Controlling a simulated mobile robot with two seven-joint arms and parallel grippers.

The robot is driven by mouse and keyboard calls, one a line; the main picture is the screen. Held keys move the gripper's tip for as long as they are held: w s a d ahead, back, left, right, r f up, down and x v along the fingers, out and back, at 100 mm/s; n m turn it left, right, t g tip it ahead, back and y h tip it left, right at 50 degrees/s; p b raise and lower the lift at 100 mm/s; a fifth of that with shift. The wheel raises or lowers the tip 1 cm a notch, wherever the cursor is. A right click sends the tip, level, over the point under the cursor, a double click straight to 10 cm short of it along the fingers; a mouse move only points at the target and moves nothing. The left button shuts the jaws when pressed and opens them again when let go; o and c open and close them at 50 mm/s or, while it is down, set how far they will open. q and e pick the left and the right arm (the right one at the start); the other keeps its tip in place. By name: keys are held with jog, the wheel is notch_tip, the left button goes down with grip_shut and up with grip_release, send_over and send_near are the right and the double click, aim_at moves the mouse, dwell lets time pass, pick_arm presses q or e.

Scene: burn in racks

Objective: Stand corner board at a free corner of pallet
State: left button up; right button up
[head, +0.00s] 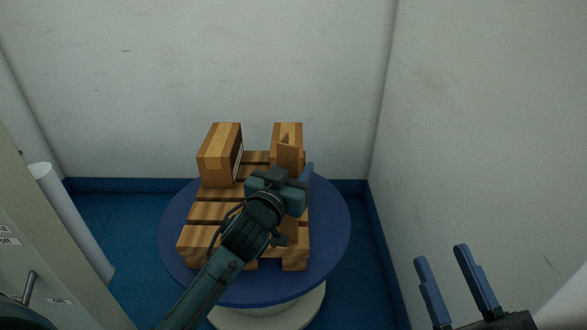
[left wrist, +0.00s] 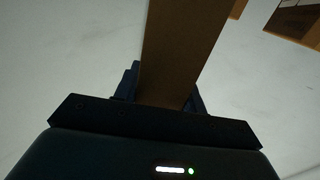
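The brown corner board (head: 288,155) rises out of my left gripper (head: 292,173), above the right part of the wooden pallet (head: 205,212). In the left wrist view the board (left wrist: 180,45) runs up from between the blue fingers of the left gripper (left wrist: 163,95), which are shut on it. My right gripper (head: 455,280) is open and empty at the lower right, away from the pallet.
The pallet sits on a round blue turntable (head: 335,225). A left carton (head: 220,155) and a right carton (head: 287,132) stand at its back corners. Walls close in behind and on the right. A grey cabinet (head: 50,240) and white roll (head: 70,215) are at left.

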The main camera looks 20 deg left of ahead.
pick_arm(q)
jog(key=o, duration=0.4)
jog(key=shift+r, duration=0.1)
jog(key=shift+s, duration=0.2)
jog(key=s+a+p, duration=0.1)
jog(key=s+p, duration=0.2)
jog(key=s, duration=0.8)
jog(key=s+d+r+m+h, duration=0.1)
jog(key=s+d+h, duration=0.1)
jog(key=s, duration=0.2)
jog(key=s+d+r+m+h, duration=0.1)
jog(key=s+d+m+h, duration=0.1)
jog(key=s+d+h, duration=0.1)
jog(key=s+d+r+m+h, duration=0.1)
jog(key=s+d+m+h, duration=0.1)
jog(key=s, duration=0.3)
jog(key=shift+s+d+r+h, duration=0.15)
jog(key=shift+s+d+h, duration=0.15)
jog(key=shift+d+h, duration=0.15)
pick_arm(e)
jog(key=f+m+h, duration=0.1)
jog(key=s+f+m+g+h, duration=0.1)
jog(key=f, duration=0.1)
jog(key=shift+a, duration=0.15)
jog(key=shift+r, duration=0.1)
